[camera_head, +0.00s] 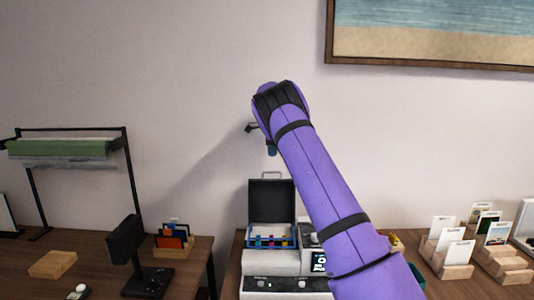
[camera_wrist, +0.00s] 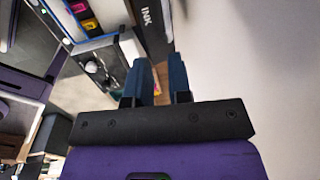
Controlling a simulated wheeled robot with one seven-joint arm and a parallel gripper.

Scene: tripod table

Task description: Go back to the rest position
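My purple arm reaches up across the middle of the head view. My gripper (camera_head: 271,148) is mostly hidden behind the arm's end there, in front of the bare wall. In the wrist view my gripper (camera_wrist: 164,78) shows two dark blue fingers with a gap between them and nothing held. A white machine with an open black lid (camera_head: 272,200) stands below it on the table; colored cartridges sit in its blue-edged tray (camera_head: 271,243). The machine also shows at the upper left of the wrist view (camera_wrist: 112,62), with a dark box marked INK (camera_wrist: 150,25) beside it.
Card holders (camera_head: 447,262) with upright cards stand on the right of the table (camera_head: 400,243). On the left table are a black stand device (camera_head: 128,243), a wooden block (camera_head: 52,264) and a rack with a green roll (camera_head: 58,148). A gap separates the two tables.

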